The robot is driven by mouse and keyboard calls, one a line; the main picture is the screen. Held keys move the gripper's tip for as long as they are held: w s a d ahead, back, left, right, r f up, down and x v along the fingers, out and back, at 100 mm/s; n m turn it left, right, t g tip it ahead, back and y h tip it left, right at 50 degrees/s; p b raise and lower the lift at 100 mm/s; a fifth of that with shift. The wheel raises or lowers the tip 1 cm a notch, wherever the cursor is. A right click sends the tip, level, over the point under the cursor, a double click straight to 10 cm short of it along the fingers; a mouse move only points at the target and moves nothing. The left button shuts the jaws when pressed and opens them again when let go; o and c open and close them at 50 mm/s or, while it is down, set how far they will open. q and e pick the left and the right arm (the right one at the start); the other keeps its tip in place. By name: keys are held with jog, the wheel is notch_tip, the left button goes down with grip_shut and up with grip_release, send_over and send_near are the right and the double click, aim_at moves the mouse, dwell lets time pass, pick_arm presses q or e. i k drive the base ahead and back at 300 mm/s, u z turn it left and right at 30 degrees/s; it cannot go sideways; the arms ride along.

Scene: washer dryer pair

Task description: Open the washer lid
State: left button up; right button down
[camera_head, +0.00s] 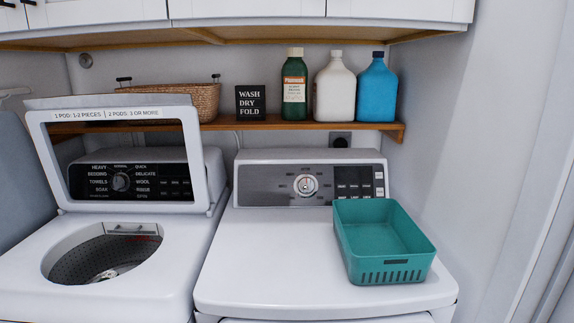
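The white washer (183,260) stands at the left. Its lid (203,165) is raised and stands upright at the back, a white frame around a clear window. Through the window the washer's control panel (95,182) shows. The drum (85,262) is uncovered, with a perforated metal tub inside. No object shows clearly in the tub. Neither of my grippers is in view, and nothing touches the lid.
The white dryer (270,265) stands at the right with a teal basket (390,271) on its top. A wooden shelf (270,124) above holds a wicker basket, a sign and several bottles. White cabinets (250,9) hang overhead. A wall closes the right side.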

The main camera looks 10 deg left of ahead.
aim_at(135, 152)
jog(key=z, duration=3.2)
jog(key=k, duration=2.25)
jog(key=u, duration=2.2)
